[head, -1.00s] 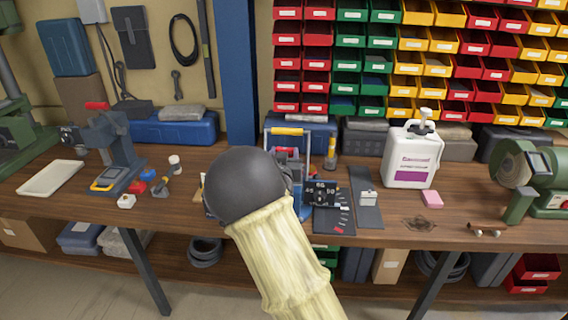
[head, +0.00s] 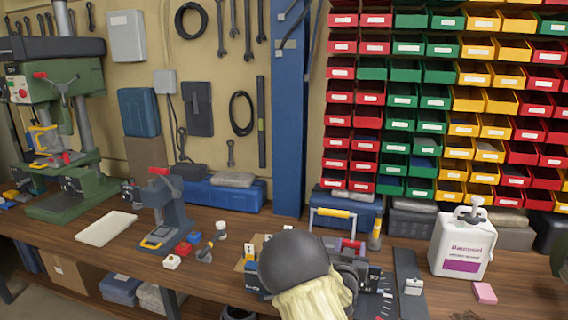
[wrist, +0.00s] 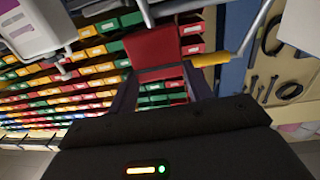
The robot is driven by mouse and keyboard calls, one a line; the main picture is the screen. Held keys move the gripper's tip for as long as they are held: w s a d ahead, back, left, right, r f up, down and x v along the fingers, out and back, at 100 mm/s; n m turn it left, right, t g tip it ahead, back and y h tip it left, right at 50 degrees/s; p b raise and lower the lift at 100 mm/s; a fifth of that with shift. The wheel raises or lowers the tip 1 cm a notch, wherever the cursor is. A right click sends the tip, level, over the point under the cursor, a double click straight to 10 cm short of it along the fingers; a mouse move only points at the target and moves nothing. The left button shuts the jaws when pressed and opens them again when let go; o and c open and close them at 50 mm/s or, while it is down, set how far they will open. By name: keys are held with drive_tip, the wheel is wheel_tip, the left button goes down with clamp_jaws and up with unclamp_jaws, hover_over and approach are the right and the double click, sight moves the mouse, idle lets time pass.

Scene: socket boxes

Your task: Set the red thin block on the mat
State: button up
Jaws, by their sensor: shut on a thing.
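In the wrist view a flat red thin block (wrist: 160,50) stands between the two dark fingers of my gripper (wrist: 162,88), which is shut on it. In the head view my dark round wrist and pale arm sleeve cover most of my gripper. A bit of red (head: 352,246) shows just beyond the wrist; I cannot tell if it is the held block. A pale cream flat piece (head: 106,228) lies on the bench at the left, bare and well away from my gripper. It may be the mat; its rim is hard to make out.
Between my arm and the pale piece stand a grey-blue press (head: 166,210) and small red, blue and white items. A tool carrier with a yellow handle (head: 332,212) is close behind my gripper. A white jug (head: 462,242) and pink block (head: 485,292) are at right.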

drive_tip(key=s+d+f+n+y+p, duration=0.1)
drive_tip(key=s+d+f+y+p, duration=0.1)
drive_tip(key=s+d+f+p, duration=0.65)
drive_tip(key=s+a+f+n+y+b, duration=0.1)
drive_tip(key=a+f+y+b, duration=0.1)
drive_tip(key=f+b, duration=0.5)
drive_tip(key=a+f+n+t+y+b, duration=0.1)
drive_tip(key=a+f+b, duration=0.4)
drive_tip(key=f, duration=1.1)
drive_tip(key=n+y+b, duration=0.1)
drive_tip(key=b, duration=0.2)
drive_tip(key=shift+s, duration=0.4)
drive_tip(key=s+a+r+p, duration=0.4)
drive_tip(key=a+r+p, duration=0.3)
drive_tip(key=r, duration=0.2)
drive_tip(key=shift+s+r, duration=0.2)
drive_tip(key=shift+r, duration=0.05)
